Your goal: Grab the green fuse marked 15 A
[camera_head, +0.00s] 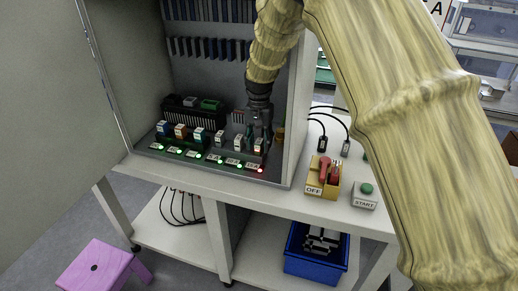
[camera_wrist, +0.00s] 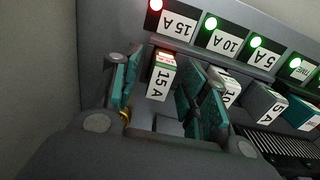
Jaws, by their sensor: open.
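The fuse marked 15 A (camera_wrist: 160,82) stands in the end slot beside the 15 A plate (camera_wrist: 173,25) in the wrist view. My gripper (camera_wrist: 157,76) is open, with one teal-padded finger on each side of this fuse. The fuse sits between the fingers, and a gap shows on both sides. In the head view my gripper (camera_head: 259,112) points down over the right end of the fuse row, at the fuse (camera_head: 259,145) by the red light.
Neighbouring fuses (camera_wrist: 227,91) stand close beside the right finger in the wrist view. Cabinet walls (camera_head: 300,110) enclose the row. A yellow OFF switch box (camera_head: 323,188) and a START button (camera_head: 366,194) sit outside on the bench. A blue bin (camera_head: 316,262) stands below.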

